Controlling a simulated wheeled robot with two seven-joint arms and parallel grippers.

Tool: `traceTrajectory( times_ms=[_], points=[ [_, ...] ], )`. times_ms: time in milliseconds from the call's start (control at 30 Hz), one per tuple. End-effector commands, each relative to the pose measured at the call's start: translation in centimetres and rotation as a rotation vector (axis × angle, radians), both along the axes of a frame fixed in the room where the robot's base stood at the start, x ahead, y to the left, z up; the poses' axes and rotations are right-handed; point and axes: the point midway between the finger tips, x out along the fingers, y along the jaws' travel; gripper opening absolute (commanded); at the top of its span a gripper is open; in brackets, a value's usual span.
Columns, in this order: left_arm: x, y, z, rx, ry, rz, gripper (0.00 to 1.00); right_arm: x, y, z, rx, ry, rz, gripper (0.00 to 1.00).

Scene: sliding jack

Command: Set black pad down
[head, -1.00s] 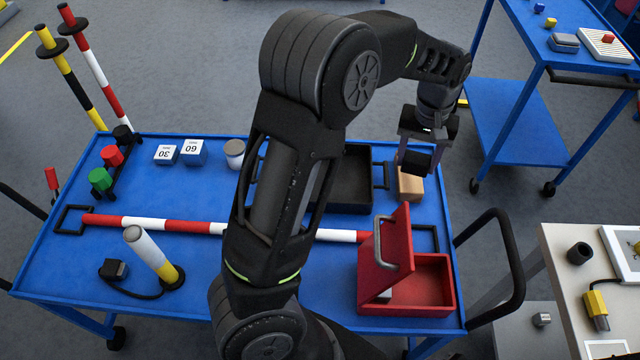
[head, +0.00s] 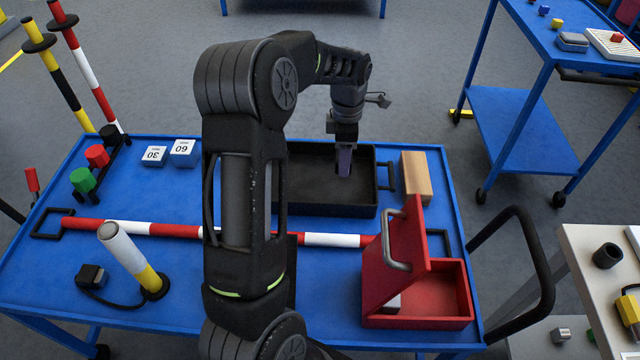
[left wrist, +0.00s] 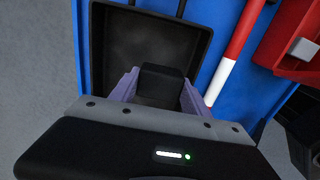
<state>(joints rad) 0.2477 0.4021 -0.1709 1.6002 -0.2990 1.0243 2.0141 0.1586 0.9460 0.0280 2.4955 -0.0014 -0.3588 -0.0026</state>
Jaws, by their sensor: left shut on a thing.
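My left gripper (head: 344,162) is shut on the black pad, over the right part of the black tray (head: 325,211). In the left wrist view the dark, block-like pad (left wrist: 161,84) sits between the two purple fingers, with the tray (left wrist: 206,48) beyond it. In the head view the pad is hard to make out against the fingers and the dark tray. I cannot tell whether the pad touches the tray floor. My right gripper is not in view.
A wooden block (head: 416,176) stands right of the tray. A red box with a raised lid (head: 418,310) stands in front of it. A red-and-white bar (head: 335,240) crosses the blue tabletop (head: 120,200). My arm hides the tray's left part.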

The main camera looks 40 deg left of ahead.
Motion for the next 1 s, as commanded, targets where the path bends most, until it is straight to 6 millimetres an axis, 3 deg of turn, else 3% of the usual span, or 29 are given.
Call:
traceTrajectory(
  times_ms=[167,500,833,1000],
  points=[
    [0.0,0.0,-1.0,-0.001,0.002,-0.001,0.11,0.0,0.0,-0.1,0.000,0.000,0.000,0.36],
    [0.0,0.0,-6.1,-0.001,0.002,-0.003,0.11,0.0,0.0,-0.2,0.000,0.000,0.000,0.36],
    [0.0,0.0,-6.4,-0.001,0.001,-0.003,0.11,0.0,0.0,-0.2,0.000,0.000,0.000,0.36],
    [-0.1,0.0,-8.4,0.000,0.004,-0.003,0.11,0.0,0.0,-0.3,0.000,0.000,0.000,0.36]
  ],
)
